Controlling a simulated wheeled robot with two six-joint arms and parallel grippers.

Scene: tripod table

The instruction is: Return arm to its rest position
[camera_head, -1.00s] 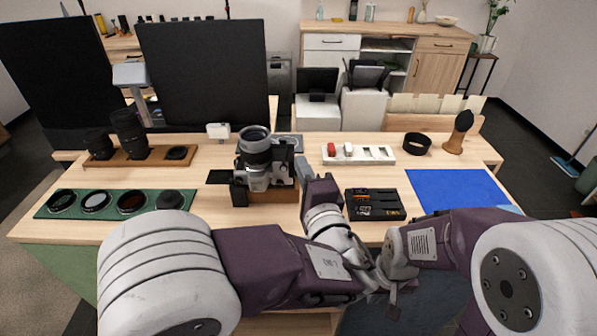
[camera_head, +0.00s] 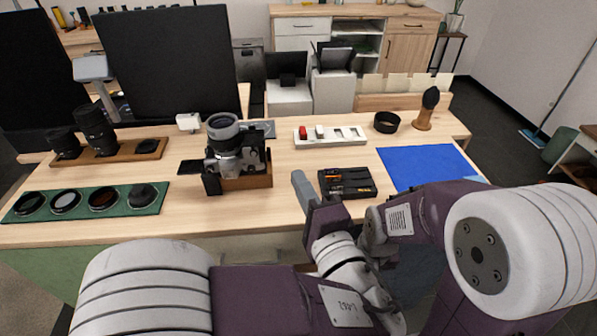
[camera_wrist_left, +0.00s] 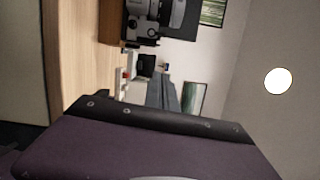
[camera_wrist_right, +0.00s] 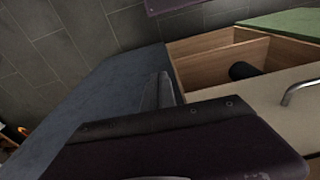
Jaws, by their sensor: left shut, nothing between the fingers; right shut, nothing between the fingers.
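My left gripper (camera_head: 301,187) is shut and empty. Its grey fingers point up over the near table edge, between the camera and the black tray in the picture. The left wrist view shows its fingers (camera_wrist_left: 161,92) together. My right arm comes in from the right in the head view; its gripper is hidden there behind the left arm. In the right wrist view the right gripper (camera_wrist_right: 158,92) is shut and empty, low beside an open wooden drawer (camera_wrist_right: 215,42). A dark cylinder (camera_wrist_right: 241,71) lies in that drawer.
The table (camera_head: 275,205) holds a camera on a wooden stand (camera_head: 245,183), a green filter tray (camera_head: 83,200), a lens board (camera_head: 112,158), a black tray (camera_head: 347,183), a white tray (camera_head: 330,138) and a blue mat (camera_head: 425,165). Bare wood shows near the front edge.

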